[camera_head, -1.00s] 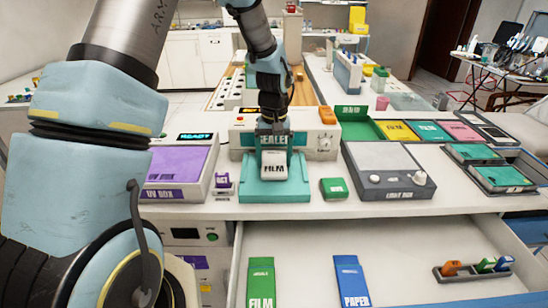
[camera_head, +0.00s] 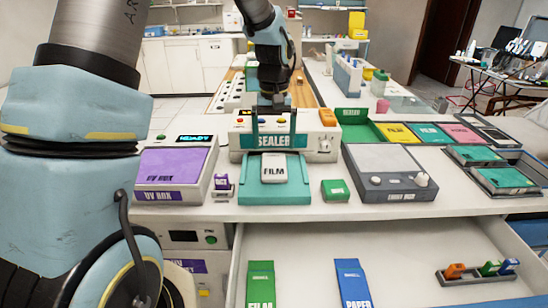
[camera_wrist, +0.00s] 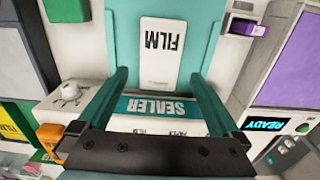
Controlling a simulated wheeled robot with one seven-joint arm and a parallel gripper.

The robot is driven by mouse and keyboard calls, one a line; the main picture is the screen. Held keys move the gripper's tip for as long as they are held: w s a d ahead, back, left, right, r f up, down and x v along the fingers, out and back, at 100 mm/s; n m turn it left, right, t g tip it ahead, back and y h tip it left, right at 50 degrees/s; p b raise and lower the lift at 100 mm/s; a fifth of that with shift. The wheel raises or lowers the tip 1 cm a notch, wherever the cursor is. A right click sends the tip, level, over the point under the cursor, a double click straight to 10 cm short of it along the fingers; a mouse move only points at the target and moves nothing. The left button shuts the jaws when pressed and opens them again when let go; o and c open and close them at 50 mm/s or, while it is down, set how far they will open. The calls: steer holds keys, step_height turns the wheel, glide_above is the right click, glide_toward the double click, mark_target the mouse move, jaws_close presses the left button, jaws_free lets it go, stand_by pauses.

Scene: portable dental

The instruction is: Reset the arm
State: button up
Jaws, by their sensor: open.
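My gripper (camera_head: 273,128) is open and empty in front of the sealer (camera_head: 302,137), above its base. Its two teal fingers stand apart, one on each side of the SEALER label in the head view. A white pouch marked FILM (camera_head: 273,168) lies on the sealer's teal tray (camera_head: 248,193). In the wrist view the film pouch (camera_wrist: 159,52) lies flat beyond the fingertips, and my gripper (camera_wrist: 162,78) does not touch it.
A purple-lidded UV box (camera_head: 176,165) stands left of the sealer. A small green block (camera_head: 335,190) and a grey light box (camera_head: 388,160) are on the right. An open drawer below holds a green film box (camera_head: 261,284) and a blue paper box (camera_head: 352,283).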

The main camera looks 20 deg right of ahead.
step_height(320, 180, up, 4)
steer(key=shift+n+t, duration=0.3)
steer(key=shift+n, duration=0.3)
steer(key=a, duration=1)
steer(key=s+a+f, duration=0.1)
steer(key=a, duration=0.3)
steer(key=shift+s+a+b, duration=0.1)
steer(key=shift+a+b, duration=0.2)
steer(key=shift+a, duration=0.1)
steer(key=s+a+f, duration=0.1)
steer(key=s+a, duration=0.2)
steer(key=a, duration=0.3)
steer(key=s+a+f+n+t, duration=0.1)
steer(key=s+a, duration=0.3)
steer(key=a, duration=0.2)
steer(key=shift+s+a, duration=0.25)
steer(key=shift+a, duration=0.15)
